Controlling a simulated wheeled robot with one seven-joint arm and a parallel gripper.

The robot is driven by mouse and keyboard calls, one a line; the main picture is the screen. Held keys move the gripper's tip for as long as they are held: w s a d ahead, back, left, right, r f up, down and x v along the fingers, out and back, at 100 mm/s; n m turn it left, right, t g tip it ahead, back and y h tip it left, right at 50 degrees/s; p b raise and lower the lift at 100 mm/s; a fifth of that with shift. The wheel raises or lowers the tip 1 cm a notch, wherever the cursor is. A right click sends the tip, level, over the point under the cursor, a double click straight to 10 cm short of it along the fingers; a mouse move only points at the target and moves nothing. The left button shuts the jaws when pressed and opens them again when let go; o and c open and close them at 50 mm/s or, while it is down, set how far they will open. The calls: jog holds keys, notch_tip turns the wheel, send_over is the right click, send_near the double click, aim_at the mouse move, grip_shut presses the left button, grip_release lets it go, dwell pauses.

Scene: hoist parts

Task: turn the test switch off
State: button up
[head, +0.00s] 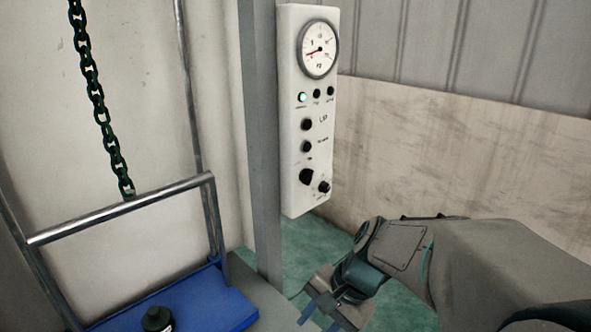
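A white control panel (289,60) hangs on a grey post, in the upper middle of the head view. It carries a round gauge, a lit green lamp (302,97) and several black knobs or buttons.
The grey post (262,140) stands just left of the panel. A blue platform cart (205,303) with a metal rail handle (120,208) and a black object (157,318) is at lower left. A chain (98,100) hangs above it. Space right of the panel is clear.

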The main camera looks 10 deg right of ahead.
jog(key=w+r+m+t+y+p, duration=0.1)
jog(key=w+r+m+y+p, duration=0.1)
jog(key=w+r+m+y, duration=0.3)
jog(key=m+t+p, duration=0.4)
jog(key=m+t, duration=0.9)
jog(key=m, duration=0.8)
send_near(313, 176)
jog(key=x, duration=0.9)
jog(key=shift+p, duration=0.4)
grip_shut()
